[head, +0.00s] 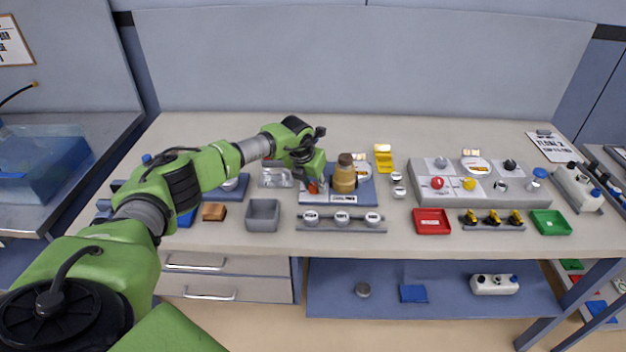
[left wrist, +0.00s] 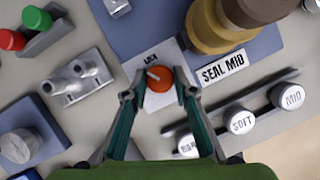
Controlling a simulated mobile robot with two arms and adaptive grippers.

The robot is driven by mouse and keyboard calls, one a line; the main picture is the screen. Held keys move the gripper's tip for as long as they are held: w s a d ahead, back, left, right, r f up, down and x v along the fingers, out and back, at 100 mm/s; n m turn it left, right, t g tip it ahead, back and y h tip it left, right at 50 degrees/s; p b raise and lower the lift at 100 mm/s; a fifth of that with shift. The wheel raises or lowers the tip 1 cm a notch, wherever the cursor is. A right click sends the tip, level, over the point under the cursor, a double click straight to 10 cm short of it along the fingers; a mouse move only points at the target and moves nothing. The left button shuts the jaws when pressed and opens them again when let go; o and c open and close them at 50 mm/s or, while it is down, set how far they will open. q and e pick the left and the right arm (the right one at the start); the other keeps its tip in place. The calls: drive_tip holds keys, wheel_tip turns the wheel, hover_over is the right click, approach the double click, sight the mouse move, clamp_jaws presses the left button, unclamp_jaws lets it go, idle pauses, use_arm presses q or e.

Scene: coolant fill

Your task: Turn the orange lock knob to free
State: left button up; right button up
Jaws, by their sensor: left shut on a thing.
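The orange lock knob (left wrist: 160,79) is a round knob with a light pointer mark, on a white plate (left wrist: 146,97) with a small printed label whose text I cannot read for certain. My left gripper (left wrist: 158,88) comes down over it, with one finger on each side, shut on the knob. My right gripper is in neither view.
A tan and brown stepped cylinder (head: 344,176) stands just right of the knob. A rack of white labelled caps (head: 341,217) lies in front. A grey bin (head: 263,214) is to the left. A panel with coloured knobs (head: 475,183) and red (head: 432,221) and green (head: 550,222) trays are further right.

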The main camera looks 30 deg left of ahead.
use_arm(q)
drive_tip(key=shift+d+n+y, duration=0.15)
drive_tip(key=shift+n+y, duration=0.25)
drive_tip(key=shift+n, duration=0.6)
drive_tip(key=n+y, duration=0.1)
drive_tip(key=n, duration=0.1)
drive_tip(key=shift+w+n+g+b, duration=0.15)
drive_tip(key=shift+n+g+b, duration=0.15)
drive_tip(key=shift+b, duration=0.05)
drive_tip(key=n+g+y+b, duration=0.1)
drive_tip(key=n+b, duration=0.2)
drive_tip(key=n, duration=0.1)
drive_tip(key=shift+d+f, duration=0.1)
drive_tip(key=shift+f, duration=0.05)
drive_tip(key=shift+n+g+y+b, duration=0.3)
drive_tip(key=shift+n+g+b, duration=0.3)
drive_tip(key=shift+n+b, duration=0.6)
drive_tip(key=shift+n, duration=0.3)
drive_tip(key=o, duration=1.1)
